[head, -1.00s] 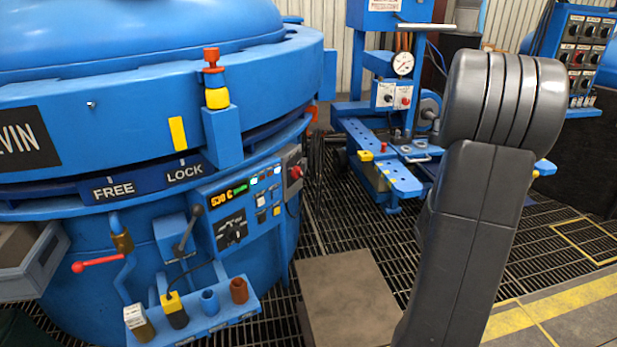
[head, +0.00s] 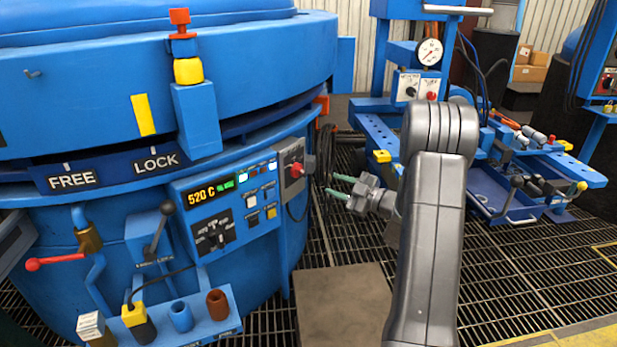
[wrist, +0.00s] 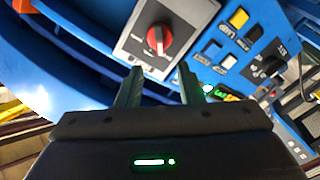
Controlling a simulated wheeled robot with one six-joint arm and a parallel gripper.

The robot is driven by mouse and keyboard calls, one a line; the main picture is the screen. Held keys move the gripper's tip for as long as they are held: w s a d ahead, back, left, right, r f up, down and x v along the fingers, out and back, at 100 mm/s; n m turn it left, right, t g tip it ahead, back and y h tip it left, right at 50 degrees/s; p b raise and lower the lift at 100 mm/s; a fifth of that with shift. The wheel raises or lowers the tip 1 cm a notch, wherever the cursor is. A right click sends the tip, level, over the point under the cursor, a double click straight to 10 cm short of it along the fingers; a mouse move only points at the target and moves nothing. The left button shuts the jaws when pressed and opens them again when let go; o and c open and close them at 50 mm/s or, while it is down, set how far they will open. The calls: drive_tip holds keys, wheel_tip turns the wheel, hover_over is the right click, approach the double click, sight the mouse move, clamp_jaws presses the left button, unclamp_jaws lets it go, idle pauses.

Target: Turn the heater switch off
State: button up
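A red rotary switch (head: 297,170) sits on a grey box (head: 291,186) at the right end of the blue furnace control panel (head: 230,238). Its lettering is too small to read in the head view. In the wrist view the red knob (wrist: 159,40) with a white pointer line is upside down on its grey plate (wrist: 186,22), just beyond my fingertips. My gripper (head: 330,184) is open and empty, to the right of the switch and apart from it, its green fingers pointing left at the panel. In the wrist view both fingers (wrist: 160,72) stand apart with the knob framed between them.
The panel carries a lit display (head: 208,193), several small buttons and a black selector (head: 214,238). A shelf (head: 228,322) with several cups juts out lower left. A blue workbench (head: 380,135) stands behind my arm.

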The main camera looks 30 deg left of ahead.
sight(304, 174)
drive_tip(key=a, duration=0.3)
drive_tip(key=a+b, duration=0.1)
drive_tip(key=a, duration=0.3)
drive_tip(key=a+b, duration=0.1)
drive_tip(key=a, duration=0.2)
drive_tip(key=shift+w+a, duration=0.3)
drive_tip(key=shift+a, duration=0.05)
clamp_jaws()
drive_tip(key=shift+f+b, duration=0.1)
drive_tip(key=shift+b, duration=0.25)
